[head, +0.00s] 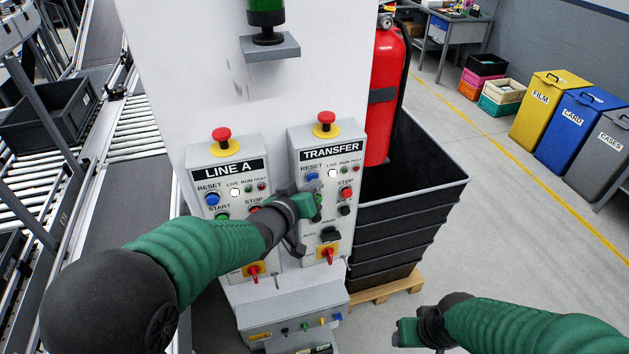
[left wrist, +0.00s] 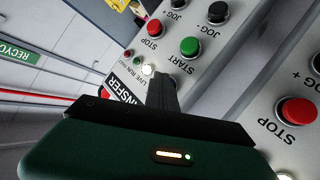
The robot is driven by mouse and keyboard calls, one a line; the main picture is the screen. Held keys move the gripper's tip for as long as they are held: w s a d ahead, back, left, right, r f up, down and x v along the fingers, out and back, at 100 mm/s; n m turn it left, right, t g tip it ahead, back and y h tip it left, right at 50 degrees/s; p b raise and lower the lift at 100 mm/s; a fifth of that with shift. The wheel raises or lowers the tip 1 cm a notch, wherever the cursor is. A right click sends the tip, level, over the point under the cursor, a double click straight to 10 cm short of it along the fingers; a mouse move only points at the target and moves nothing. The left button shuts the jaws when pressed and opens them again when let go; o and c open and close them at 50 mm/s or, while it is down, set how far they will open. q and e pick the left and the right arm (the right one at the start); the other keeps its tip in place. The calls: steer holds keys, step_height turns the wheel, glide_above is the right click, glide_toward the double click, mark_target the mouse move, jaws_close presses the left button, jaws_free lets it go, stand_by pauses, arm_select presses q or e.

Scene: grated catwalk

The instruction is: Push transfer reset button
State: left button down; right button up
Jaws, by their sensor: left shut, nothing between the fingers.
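The TRANSFER panel (head: 347,215) is the right one of two on a white column. Its blue RESET button (head: 312,176) shows in the head view, just above my left gripper (head: 308,203). That gripper is in front of the panel and covers its green start button. In the left wrist view the left fingers (left wrist: 161,86) are shut and empty, pointing at the panel near its white light (left wrist: 148,70). The RESET button is hidden there, and I cannot tell whether the fingers touch anything. My right gripper (head: 404,332) is low at the right, away from the panel.
The LINE A panel (head: 228,160) with a similar blue button stands close on the left. Red emergency knobs (head: 325,118) top both panels. A fire extinguisher (head: 384,95) and stacked black crates (head: 400,225) are at the right. Conveyors (head: 120,170) run along the left.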

stand_by(0.5)
arm_select(q)
steer(key=shift+s+d+b, duration=0.15)
steer(key=shift+s+b, duration=0.15)
steer(key=shift+s, duration=0.25)
steer(key=shift+s+d+b, duration=0.15)
steer(key=shift+s+b, duration=0.1)
steer(key=shift+s, duration=0.3)
steer(key=s, duration=0.1)
steer(key=s+d+b, duration=0.1)
steer(key=s, duration=0.1)
steer(key=s+b, duration=0.1)
steer(key=shift+s+d, duration=0.3)
steer(key=shift+s, duration=0.05)
